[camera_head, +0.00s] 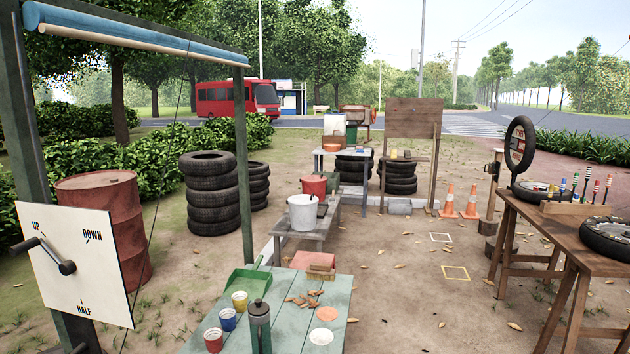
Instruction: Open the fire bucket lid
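A red bucket (314,187) stands on a low grey bench (290,238) in the middle distance, the likeliest fire bucket in view. Its top looks red, but it is too small to tell whether a lid sits on it. A white bucket (302,213) stands in front of it on the same bench and hides its lower part. A small dark object (322,209) is beside the white bucket. Neither of my grippers is in view.
A green table (240,318) with coloured cups, a dark flask and a dustpan is in front. A board (75,262) with a crank lever and a rusty barrel (105,220) are left. A wooden table (560,225) is right. Open dirt (400,290) lies between.

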